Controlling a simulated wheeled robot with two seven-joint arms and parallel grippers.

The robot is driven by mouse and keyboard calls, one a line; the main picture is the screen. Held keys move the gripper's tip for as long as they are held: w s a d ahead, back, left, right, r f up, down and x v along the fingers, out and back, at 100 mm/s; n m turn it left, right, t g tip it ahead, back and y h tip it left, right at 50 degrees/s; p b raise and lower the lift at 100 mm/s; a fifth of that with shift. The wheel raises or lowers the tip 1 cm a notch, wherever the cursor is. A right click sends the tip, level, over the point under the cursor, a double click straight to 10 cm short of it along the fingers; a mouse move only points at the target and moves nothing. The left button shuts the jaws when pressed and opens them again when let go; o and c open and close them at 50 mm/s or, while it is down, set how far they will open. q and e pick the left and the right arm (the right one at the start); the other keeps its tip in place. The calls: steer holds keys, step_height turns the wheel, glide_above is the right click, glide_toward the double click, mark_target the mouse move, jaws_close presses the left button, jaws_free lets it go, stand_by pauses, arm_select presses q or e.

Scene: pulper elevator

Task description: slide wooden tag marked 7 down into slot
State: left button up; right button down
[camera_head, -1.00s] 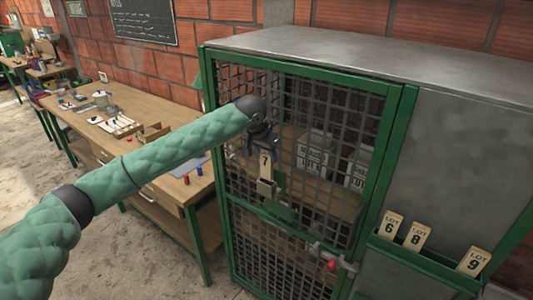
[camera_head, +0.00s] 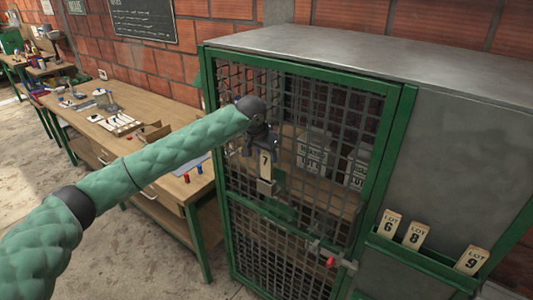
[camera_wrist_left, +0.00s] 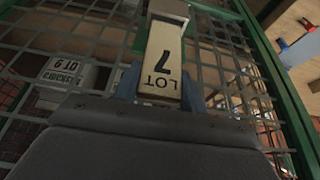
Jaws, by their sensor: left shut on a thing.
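The pale wooden tag marked 7 (camera_head: 265,165) is upright in front of the mesh cage door. It also shows in the left wrist view (camera_wrist_left: 161,62), with "LOT 7" upside down. My left gripper (camera_head: 263,148) is shut on the tag's upper part; its fingers also show in the wrist view (camera_wrist_left: 158,88). A small metal slot holder (camera_head: 266,187) is on the door at the tag's lower end, and in the wrist view (camera_wrist_left: 169,9) the tag's far end meets it. How deep the tag sits in it is hard to tell. My right gripper is out of view.
The mesh door (camera_head: 325,120) has a green frame and a red-knobbed latch (camera_head: 331,262). Cartons (camera_head: 313,153) stand behind the mesh. Tags marked 6 (camera_head: 391,222), 8 (camera_head: 416,235) and 9 (camera_head: 472,261) stand in a green rack at right. A workbench (camera_head: 175,160) is at left.

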mark_target(265, 163)
arm_select(q)
steer(key=shift+f, duration=2)
stand_by(1.0)
steer(key=shift+f, duration=0.6)
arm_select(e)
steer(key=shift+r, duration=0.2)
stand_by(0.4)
arm_select(q)
steer(key=o, duration=1.1)
steer(key=shift+c, duration=0.2)
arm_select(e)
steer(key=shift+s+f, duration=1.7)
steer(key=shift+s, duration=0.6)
arm_select(q)
steer(key=shift+b+v, duration=0.45)
steer(key=shift+v, duration=0.65)
steer(key=b+v, duration=0.1)
steer(key=v, duration=0.3)
steer(key=shift+b, duration=0.35)
steer(key=shift+v, duration=0.8)
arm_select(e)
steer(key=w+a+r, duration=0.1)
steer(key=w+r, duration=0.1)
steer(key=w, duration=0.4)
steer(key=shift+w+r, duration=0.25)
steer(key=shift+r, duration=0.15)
